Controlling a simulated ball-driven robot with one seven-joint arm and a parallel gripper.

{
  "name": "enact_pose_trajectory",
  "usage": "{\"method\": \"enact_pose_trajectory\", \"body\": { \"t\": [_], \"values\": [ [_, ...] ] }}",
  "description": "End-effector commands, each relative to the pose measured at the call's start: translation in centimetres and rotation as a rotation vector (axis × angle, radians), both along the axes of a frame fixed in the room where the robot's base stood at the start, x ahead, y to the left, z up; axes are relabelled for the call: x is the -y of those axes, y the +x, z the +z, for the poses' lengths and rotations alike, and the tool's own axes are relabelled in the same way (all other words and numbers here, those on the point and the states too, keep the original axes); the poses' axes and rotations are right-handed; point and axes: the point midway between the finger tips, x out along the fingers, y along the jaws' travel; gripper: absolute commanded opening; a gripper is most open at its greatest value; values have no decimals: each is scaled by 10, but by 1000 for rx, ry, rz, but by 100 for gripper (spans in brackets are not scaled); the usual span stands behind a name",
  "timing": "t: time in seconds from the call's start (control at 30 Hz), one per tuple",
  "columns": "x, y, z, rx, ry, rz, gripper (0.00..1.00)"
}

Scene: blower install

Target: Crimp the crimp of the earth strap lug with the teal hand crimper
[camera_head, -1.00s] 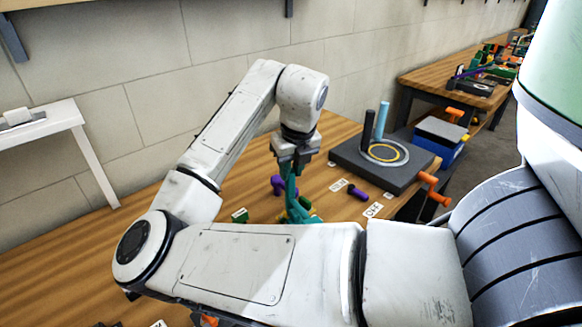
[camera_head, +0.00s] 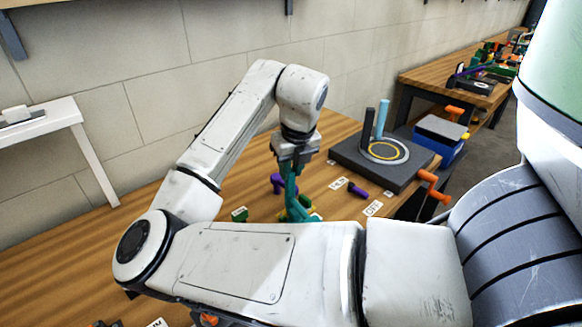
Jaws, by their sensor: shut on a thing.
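My gripper (camera_head: 291,160) points down over the wooden bench and is shut on the teal hand crimper (camera_head: 291,190). The crimper hangs below the fingers, and its lower part is hidden behind my forearm. A green part (camera_head: 304,203) shows close beside the crimper's lower end. I cannot tell whether the crimper touches it. The earth strap lug and its crimp cannot be made out; my arm covers that part of the bench.
A purple piece (camera_head: 277,184) stands just left of the crimper, and a purple-and-dark piece (camera_head: 357,190) lies to the right. A dark fixture plate (camera_head: 345,157) with two posts is at the back right. A blue box (camera_head: 448,152) stands beyond it. Small white labels (camera_head: 373,208) lie on the bench.

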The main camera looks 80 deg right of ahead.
Motion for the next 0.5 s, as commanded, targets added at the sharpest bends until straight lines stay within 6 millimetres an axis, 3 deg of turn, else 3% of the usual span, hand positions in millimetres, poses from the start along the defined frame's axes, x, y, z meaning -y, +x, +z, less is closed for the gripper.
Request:
{"method": "enact_pose_trajectory", "body": {
  "t": [0.5],
  "values": [
    [0, 0, -3, 0, -1, 0, 0]
  ]
}}
